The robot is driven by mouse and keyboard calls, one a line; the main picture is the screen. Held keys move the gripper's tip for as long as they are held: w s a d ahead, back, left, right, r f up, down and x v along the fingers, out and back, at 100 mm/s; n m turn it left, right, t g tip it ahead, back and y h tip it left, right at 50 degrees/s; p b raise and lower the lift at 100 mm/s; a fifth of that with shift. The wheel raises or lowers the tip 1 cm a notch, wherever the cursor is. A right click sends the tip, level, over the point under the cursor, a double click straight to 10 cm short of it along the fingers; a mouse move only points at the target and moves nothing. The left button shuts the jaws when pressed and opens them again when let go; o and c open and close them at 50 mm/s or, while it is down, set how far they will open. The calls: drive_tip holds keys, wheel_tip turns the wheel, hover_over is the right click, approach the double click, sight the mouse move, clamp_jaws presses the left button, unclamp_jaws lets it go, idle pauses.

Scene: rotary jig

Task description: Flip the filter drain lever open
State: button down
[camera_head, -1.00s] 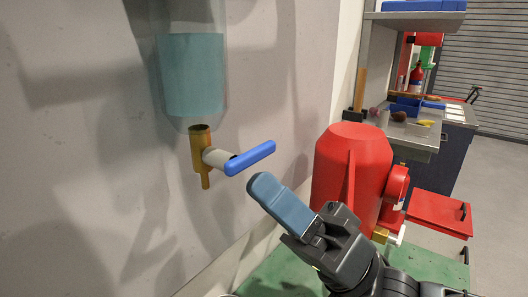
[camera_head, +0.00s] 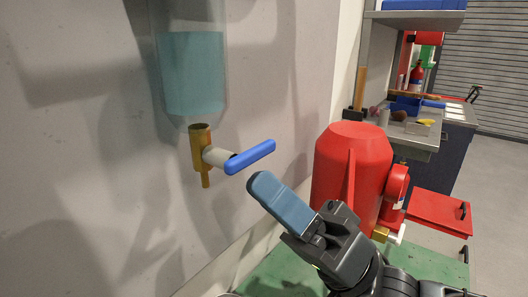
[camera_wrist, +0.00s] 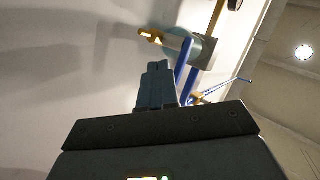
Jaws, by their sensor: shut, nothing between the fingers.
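The blue drain lever (camera_head: 250,157) sticks out to the right from a brass drain valve (camera_head: 200,150) under a clear filter bowl (camera_head: 190,75) with teal liquid, on the grey wall. In the wrist view the lever (camera_wrist: 182,62) shows just right of the fingertips, and the brass valve (camera_wrist: 150,37) beyond them. My gripper (camera_head: 258,182) is shut and empty, just below the lever's right end. In the head view a small gap shows between fingertips and lever; I cannot tell the depth between them.
A red tank (camera_head: 350,175) stands right of my gripper on a green surface (camera_head: 285,270). A red box (camera_head: 438,210) and a workbench (camera_head: 415,135) with several items are farther right. The wall is close on the left. Open floor lies at the far right.

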sight(252, 156)
drive_tip(key=shift+r, duration=0.2)
idle(0.4)
drive_tip(key=shift+r+p, duration=0.25)
drive_tip(key=shift+p, duration=0.35)
wheel_tip(252, 156, up, 6)
drive_tip(key=p, duration=0.6)
drive_tip(key=shift+r, duration=0.2)
idle(4.9)
drive_tip(key=shift+f, duration=0.1)
